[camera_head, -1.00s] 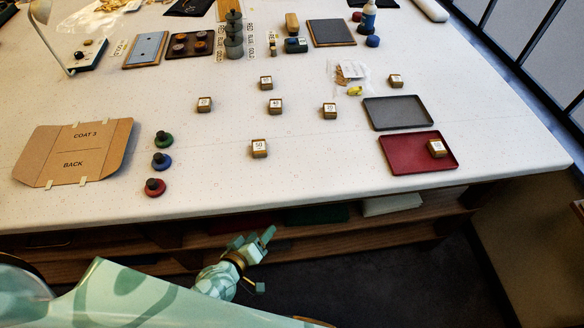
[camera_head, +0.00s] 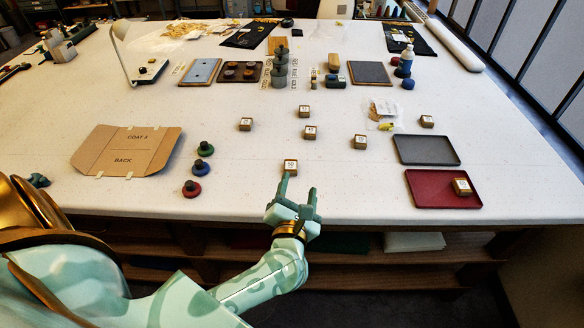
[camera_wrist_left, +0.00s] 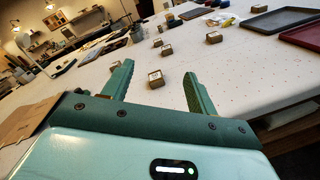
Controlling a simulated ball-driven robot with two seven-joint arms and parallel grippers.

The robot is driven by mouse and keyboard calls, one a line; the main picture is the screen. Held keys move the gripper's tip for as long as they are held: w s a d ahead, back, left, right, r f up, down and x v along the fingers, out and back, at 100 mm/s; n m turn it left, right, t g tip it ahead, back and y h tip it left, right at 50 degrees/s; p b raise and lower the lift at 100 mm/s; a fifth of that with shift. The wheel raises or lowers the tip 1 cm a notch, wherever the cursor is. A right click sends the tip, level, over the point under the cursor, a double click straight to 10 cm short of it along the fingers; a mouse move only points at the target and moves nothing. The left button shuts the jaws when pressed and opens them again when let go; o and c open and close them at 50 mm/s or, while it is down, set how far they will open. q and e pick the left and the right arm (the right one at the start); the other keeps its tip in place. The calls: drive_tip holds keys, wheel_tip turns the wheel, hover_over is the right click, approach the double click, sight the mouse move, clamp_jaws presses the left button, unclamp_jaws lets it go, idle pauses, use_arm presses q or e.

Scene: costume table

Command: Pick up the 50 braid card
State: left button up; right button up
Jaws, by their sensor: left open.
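The 50 braid card (camera_head: 290,167) is a small brown block with a white label on top, on the white table near its front edge. Its number is hard to read now. My left gripper (camera_head: 299,188) is open and empty at the table's front edge, its fingers pointing toward the card, just short of it. In the left wrist view the block (camera_wrist_left: 156,79) shows beyond and between the two spread fingers (camera_wrist_left: 158,76), apart from both. My right gripper is not in view.
Similar blocks stand farther back, such as one at centre (camera_head: 310,132) and one to the right (camera_head: 360,142). A red tray (camera_head: 425,190) holds another block. A grey tray (camera_head: 425,150) lies behind it. Dark-topped coloured pieces (camera_head: 192,189) and a cardboard pattern (camera_head: 120,152) are left.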

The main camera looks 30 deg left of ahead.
use_arm(q)
drive_tip(key=s+f+n+g, duration=0.15)
drive_tip(key=n+g, duration=0.25)
drive_tip(key=n, duration=0.4)
drive_tip(key=b, duration=0.1)
approach(291, 171)
drive_tip(key=x, duration=0.4)
drive_tip(key=shift+w+d, duration=0.2)
drive_tip(key=shift+w, duration=0.2)
drive_tip(key=shift+g, duration=0.3)
drive_tip(key=x, duration=0.2)
drive_tip(key=b+x, duration=0.1)
drive_tip(key=x, duration=0.2)
drive_tip(key=shift+s+a, duration=0.1)
drive_tip(key=shift+a, duration=0.25)
drive_tip(key=c, duration=1.1)
